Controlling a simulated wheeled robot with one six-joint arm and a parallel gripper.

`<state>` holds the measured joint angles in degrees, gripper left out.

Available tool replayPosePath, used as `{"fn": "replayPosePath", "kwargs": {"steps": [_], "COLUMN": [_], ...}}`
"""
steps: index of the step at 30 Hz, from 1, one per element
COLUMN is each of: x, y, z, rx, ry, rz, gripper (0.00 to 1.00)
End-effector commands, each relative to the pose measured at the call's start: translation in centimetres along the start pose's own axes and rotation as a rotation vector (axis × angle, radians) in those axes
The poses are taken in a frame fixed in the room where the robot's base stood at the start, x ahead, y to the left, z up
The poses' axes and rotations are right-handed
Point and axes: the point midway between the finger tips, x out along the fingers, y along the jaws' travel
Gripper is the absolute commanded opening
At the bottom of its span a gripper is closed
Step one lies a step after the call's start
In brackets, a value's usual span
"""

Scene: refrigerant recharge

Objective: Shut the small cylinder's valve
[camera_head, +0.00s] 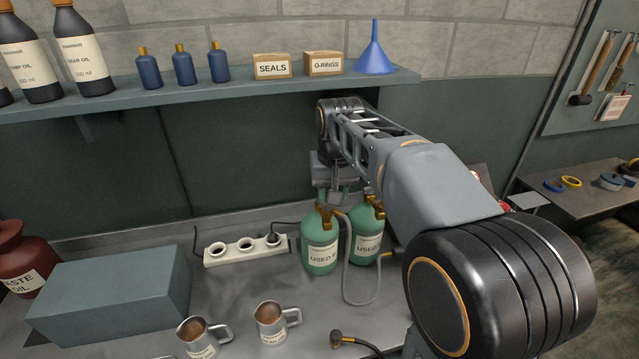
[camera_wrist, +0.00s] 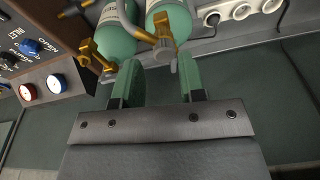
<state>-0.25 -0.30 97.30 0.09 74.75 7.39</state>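Two green cylinders with brass valves stand side by side on the bench, the left cylinder (camera_head: 319,255) and the right cylinder (camera_head: 366,246). Both labels begin with "USED"; which is the small one I cannot tell. In the wrist view the left cylinder (camera_wrist: 168,14) appears on the right, its brass valve (camera_wrist: 163,43) just beyond and between my fingertips. The other brass valve (camera_wrist: 91,52) is left of my fingers. My gripper (camera_wrist: 158,70) is open, with nothing seen between its green fingers. In the head view my gripper (camera_head: 333,187) is above the cylinders, partly hidden by my arm.
A grey hose (camera_head: 353,290) loops beside the cylinders. A socket strip (camera_head: 246,250) lies to their left, two metal mugs (camera_head: 271,322) in front. The wrist view shows a panel with a red gauge (camera_wrist: 27,92) and a blue gauge (camera_wrist: 57,83) at left. A shelf (camera_head: 235,90) runs above.

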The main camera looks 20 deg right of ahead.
Motion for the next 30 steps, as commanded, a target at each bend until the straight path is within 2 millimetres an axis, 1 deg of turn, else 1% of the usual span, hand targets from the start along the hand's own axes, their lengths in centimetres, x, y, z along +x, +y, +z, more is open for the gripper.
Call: {"fn": "replayPosePath", "kwargs": {"steps": [1, 3, 6, 9, 12, 17, 20, 23, 30], "x": [-1.2, -2.0, -2.8, -3.1, -3.2, -2.8, -1.7, 0.0, 4.6], "y": [-0.3, -0.5, -0.8, -1.0, -1.2, -1.3, -1.3, -1.2, -1.1], "z": [-2.3, -4.6, -7.2, -9.1, -10.3, -11.1, -11.1, -10.8, -10.1], "rx": [0.015, 0.037, 0.063, 0.083, 0.098, 0.109, 0.11, 0.11, 0.11], "ry": [-0.024, -0.051, -0.084, -0.109, -0.128, -0.142, -0.145, -0.146, -0.145], "rz": [0.004, 0.008, 0.015, 0.02, 0.025, 0.028, 0.029, 0.029, 0.029], "gripper": [0.37, 0.37, 0.37, 0.37, 0.37, 0.37, 0.37, 0.37, 0.37]}}
